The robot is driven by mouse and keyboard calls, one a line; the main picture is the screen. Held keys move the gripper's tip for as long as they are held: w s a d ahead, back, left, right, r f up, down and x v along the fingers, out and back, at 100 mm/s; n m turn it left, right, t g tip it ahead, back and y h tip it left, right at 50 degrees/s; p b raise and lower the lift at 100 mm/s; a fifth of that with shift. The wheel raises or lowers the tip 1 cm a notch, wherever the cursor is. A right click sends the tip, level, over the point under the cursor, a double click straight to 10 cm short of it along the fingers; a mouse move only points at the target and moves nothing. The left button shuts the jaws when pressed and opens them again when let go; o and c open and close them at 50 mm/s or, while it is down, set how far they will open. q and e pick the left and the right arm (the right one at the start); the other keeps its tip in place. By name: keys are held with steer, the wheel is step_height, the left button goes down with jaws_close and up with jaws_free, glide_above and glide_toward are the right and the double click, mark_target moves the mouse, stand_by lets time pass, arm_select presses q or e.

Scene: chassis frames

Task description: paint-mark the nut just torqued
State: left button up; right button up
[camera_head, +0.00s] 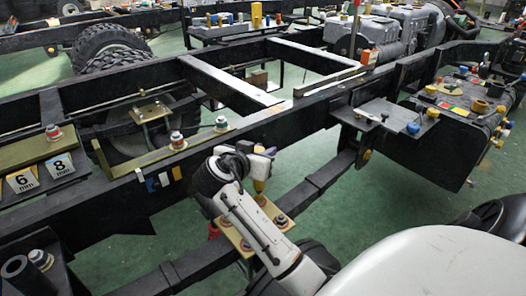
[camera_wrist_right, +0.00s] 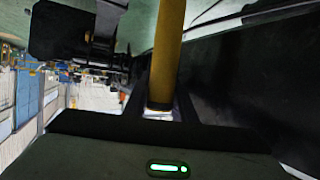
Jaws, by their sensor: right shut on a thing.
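My right gripper (camera_head: 258,163) is near the middle of the head view, above a gold plate (camera_head: 232,232) on the lower frame rail. It is shut on a yellow paint marker (camera_head: 259,186), whose yellow body shows below the gripper. In the right wrist view the yellow marker (camera_wrist_right: 167,50) stands between the dark fingers. Nuts on bolts show on the gold plate, one at its right (camera_head: 281,220) and one lower (camera_head: 248,244). My arm hides part of this plate. I cannot tell which nut was torqued. My left gripper is not in view.
The black chassis rail (camera_head: 120,190) runs just behind the gripper. Other bolts stand on gold brackets at left, beside 6 mm and 8 mm labels (camera_head: 22,180). A dark block (camera_head: 455,125) with coloured caps is at right. Green floor (camera_head: 340,215) is open between.

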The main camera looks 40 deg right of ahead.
steer(key=shift+r+p, duration=0.3)
steer(key=shift+r, duration=0.2)
step_height(320, 180, up, 5)
steer(key=p, duration=0.4)
steer(key=shift+r+p, duration=0.1)
steer(key=shift+p, duration=0.2)
